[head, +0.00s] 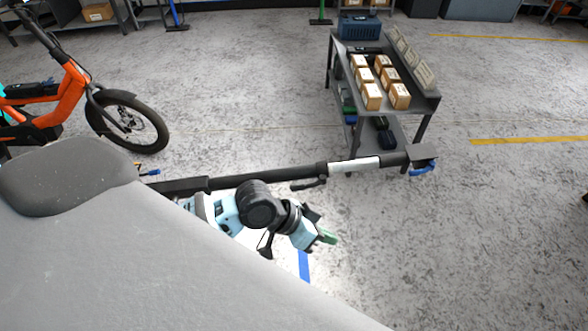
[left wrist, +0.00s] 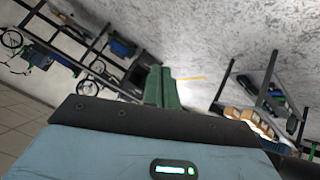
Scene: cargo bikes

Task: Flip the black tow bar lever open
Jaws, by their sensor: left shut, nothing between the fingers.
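The tow bar (head: 262,173) is a long dark bar with a silver section, running level across the middle of the head view. The small black lever (head: 309,184) hangs along its underside, just left of the silver section. My left gripper (head: 328,237) has green fingertips and is below and slightly right of the lever, apart from it. Its fingers are shut and empty; they also show in the left wrist view (left wrist: 161,87). I cannot make out the lever in the left wrist view. My right gripper is in neither view.
A dark cart (head: 433,102) with several cardboard boxes (head: 372,97) stands behind the bar's right end; it also shows in the left wrist view (left wrist: 262,105). An orange bike (head: 62,100) stands at the left. Bare concrete floor lies right of my gripper.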

